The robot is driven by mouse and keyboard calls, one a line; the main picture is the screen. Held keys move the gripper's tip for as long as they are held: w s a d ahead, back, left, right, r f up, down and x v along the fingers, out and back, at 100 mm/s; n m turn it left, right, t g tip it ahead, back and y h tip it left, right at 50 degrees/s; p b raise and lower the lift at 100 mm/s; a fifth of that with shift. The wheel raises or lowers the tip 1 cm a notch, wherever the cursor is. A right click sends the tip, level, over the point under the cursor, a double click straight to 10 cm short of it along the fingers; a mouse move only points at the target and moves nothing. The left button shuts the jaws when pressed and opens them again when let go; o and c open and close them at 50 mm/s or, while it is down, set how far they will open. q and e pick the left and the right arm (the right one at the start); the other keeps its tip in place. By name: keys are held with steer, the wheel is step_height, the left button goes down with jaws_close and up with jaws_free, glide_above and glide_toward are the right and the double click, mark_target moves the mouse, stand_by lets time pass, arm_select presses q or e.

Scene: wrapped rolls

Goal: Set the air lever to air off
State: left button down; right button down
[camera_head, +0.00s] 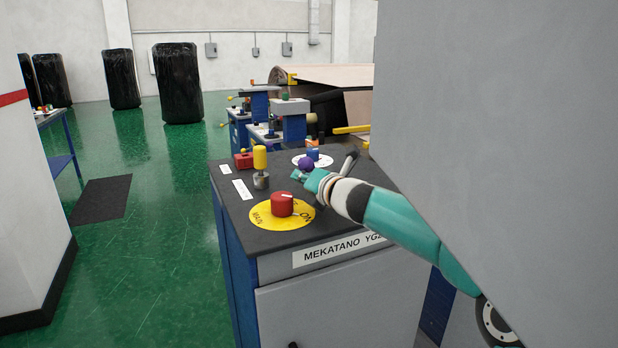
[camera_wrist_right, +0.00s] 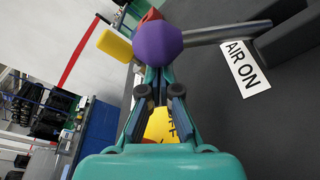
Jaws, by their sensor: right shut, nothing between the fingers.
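The air lever has a purple knob (camera_head: 306,163) at the end of a grey rod. In the right wrist view the knob (camera_wrist_right: 157,43) is large, and the rod (camera_wrist_right: 228,33) runs right to a dark mount beside a white "AIR ON" label (camera_wrist_right: 245,68). My right gripper (camera_head: 304,175) reaches over the panel from the right, its tips close to the knob. In the wrist view the gripper (camera_wrist_right: 160,92) is shut and empty, just below the knob; I cannot tell whether they touch. My left gripper is not in view.
The panel top (camera_head: 235,207) also carries a red rotary knob (camera_head: 282,204) on a yellow disc, a yellow-topped handle (camera_head: 260,158) and a red block (camera_head: 243,160). A large grey surface (camera_head: 500,130) blocks the right side. Black-wrapped rolls (camera_head: 177,83) stand behind on green floor.

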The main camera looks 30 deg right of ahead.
steer(key=r+p, duration=0.1)
steer(key=r+m+p, duration=0.1)
steer(key=shift+d+r+m+p, duration=0.15)
steer(key=shift+d+m+p, duration=0.15)
steer(key=shift+d, duration=0.1)
steer(key=shift+d+r+m+t+y, duration=0.2)
steer(key=shift+d+m+t+y, duration=0.1)
steer(key=shift+m, duration=0.2)
steer(key=shift+a+f, duration=0.1)
steer(key=shift+s, duration=0.15)
